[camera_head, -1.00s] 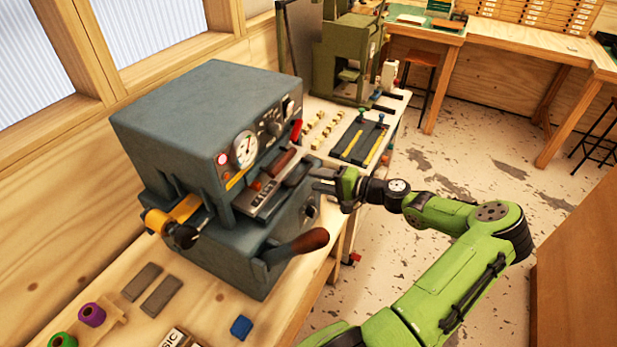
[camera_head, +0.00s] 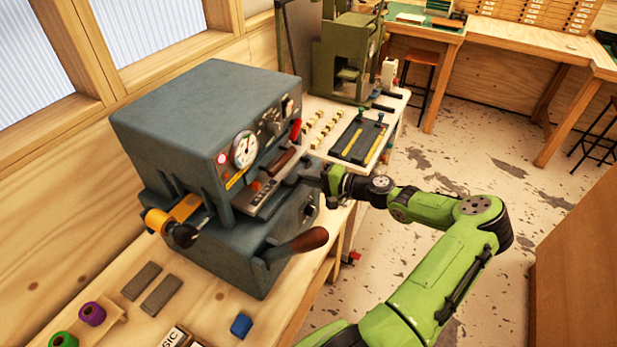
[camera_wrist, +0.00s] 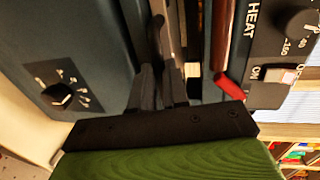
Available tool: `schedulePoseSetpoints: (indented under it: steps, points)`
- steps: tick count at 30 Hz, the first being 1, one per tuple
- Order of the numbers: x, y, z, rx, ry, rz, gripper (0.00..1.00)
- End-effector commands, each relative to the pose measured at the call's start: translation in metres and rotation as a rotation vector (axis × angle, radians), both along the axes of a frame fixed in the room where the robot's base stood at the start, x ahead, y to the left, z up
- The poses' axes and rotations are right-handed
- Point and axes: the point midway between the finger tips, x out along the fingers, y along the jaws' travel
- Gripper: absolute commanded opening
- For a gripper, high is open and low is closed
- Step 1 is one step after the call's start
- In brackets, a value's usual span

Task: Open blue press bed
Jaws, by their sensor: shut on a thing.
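The blue-grey press (camera_head: 215,120) stands on the wooden bench, with a round gauge and dials on its front. Its bed (camera_head: 262,200) shows as a metal strip in the gap below the gauge panel. My gripper (camera_head: 308,172) is at the right end of this gap. In the wrist view my gripper (camera_wrist: 160,80) has its dark fingers close together in the gap between the panel and the lower body. It is shut on part of the press bed, though the fingers hide the exact grip.
A brown-handled lever (camera_head: 300,243) sticks out at the press's lower front. A red lever (camera_wrist: 231,86) is close to the fingers in the wrist view. A yellow-ended part (camera_head: 180,215) juts out at the press's left. Floor to the right is open.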

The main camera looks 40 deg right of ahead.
Motion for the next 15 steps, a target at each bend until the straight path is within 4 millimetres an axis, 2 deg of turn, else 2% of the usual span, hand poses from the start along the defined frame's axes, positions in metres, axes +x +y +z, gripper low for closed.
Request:
schedulePoseSetpoints:
  steps: [8, 11, 15]
  points:
    - [-0.008, -0.003, -0.001, 0.0, 0.003, -0.001, 0.0]
    - [-0.02, -0.008, -0.001, -0.001, 0.004, -0.003, 0.0]
    - [-0.046, -0.017, -0.001, -0.001, 0.004, -0.004, 0.0]
